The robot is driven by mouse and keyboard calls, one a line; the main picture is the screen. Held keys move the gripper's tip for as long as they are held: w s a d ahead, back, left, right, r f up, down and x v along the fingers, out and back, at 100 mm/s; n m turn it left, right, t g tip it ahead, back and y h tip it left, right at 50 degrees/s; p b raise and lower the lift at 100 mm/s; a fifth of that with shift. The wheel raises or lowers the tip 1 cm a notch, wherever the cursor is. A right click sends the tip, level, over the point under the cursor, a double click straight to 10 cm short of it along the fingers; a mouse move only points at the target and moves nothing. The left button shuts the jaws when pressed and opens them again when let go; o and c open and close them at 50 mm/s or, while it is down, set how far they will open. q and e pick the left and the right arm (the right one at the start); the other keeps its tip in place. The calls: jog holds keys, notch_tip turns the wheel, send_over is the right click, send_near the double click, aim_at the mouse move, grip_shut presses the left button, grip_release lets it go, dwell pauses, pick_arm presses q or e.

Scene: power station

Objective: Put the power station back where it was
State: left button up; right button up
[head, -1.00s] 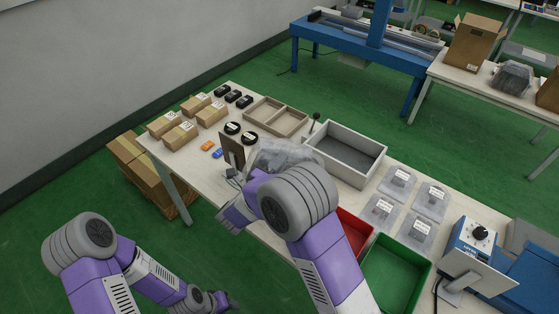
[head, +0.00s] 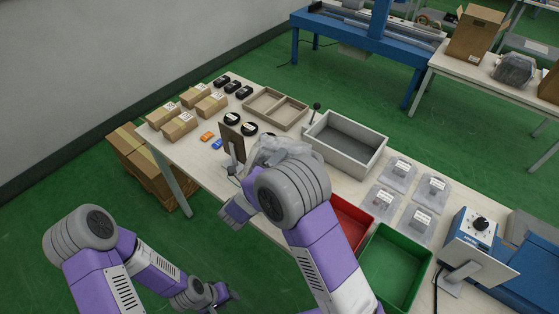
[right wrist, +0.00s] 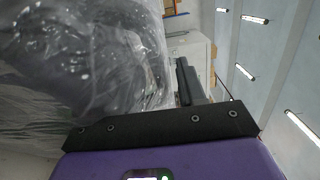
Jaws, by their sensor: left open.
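I cannot tell for sure which thing is the power station. A clear plastic-wrapped grey bundle (head: 275,150) lies on the table, partly hidden by my right arm; wrapped plastic also fills the left of the right wrist view (right wrist: 85,55). A blue box with a dial (head: 475,232) stands at the table's right end. My left gripper (head: 230,296) is open, low at the bottom of the head view and clear of the table. My right gripper is mostly hidden in the head view; a dark finger (right wrist: 186,82) shows beside the plastic in the right wrist view, its grip unclear.
The table carries cardboard boxes (head: 179,125), a wooden tray (head: 263,104), a grey bin (head: 322,131), and a red bin (head: 352,221) and green bin (head: 397,252) near the front. A dark upright plate (head: 232,142) stands beside the bundle.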

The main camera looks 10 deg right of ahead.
jog(key=shift+r, duration=0.1)
jog(key=shift+s+a, duration=0.2)
jog(key=shift+a, duration=0.1)
jog(key=p+v, duration=0.1)
jog(key=v, duration=1)
jog(key=shift+s+p, duration=0.15)
jog(key=shift+p, duration=0.15)
